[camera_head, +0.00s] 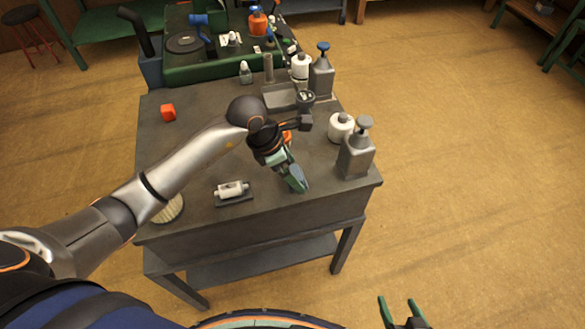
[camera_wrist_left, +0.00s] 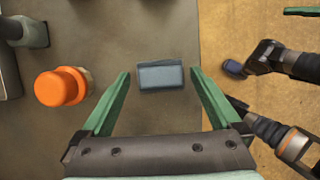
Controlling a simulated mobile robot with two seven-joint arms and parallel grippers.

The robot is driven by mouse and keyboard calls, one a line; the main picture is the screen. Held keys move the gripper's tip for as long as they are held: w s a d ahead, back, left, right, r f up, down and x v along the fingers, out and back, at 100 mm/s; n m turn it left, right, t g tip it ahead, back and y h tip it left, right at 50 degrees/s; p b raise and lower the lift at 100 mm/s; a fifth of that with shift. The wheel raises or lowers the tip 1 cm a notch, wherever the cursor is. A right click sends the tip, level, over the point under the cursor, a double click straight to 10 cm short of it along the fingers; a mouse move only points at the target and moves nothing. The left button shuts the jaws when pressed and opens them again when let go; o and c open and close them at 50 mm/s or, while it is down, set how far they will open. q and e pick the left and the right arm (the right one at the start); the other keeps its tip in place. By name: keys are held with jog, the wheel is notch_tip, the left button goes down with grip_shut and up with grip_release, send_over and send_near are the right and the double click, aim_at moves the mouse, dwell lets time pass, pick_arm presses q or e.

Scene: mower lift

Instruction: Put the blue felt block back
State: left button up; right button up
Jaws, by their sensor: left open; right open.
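The blue felt block (camera_wrist_left: 161,76) lies flat on the grey table top in the left wrist view, small and dull blue-grey. My left gripper (camera_wrist_left: 160,80) is open, with one green finger to each side of the block and a gap at both sides. In the head view my left gripper (camera_head: 296,184) points down over the front right part of the table; the block cannot be clearly made out there. My right gripper (camera_head: 402,306) is open and empty at the bottom edge, over the floor and away from the table.
The grey table (camera_head: 180,210) has an orange-capped bottle (camera_wrist_left: 60,89) near my left gripper. A grey pump can (camera_head: 357,152) and white bottle (camera_head: 340,127) stand at its right edge. A small white part on a dark stand (camera_head: 232,191) is left of the gripper.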

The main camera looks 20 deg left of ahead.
pick_arm(q)
jog(key=v, duration=1.2)
jog(key=shift+r, duration=0.2)
jog(key=shift+c, duration=0.2)
dwell(0.7)
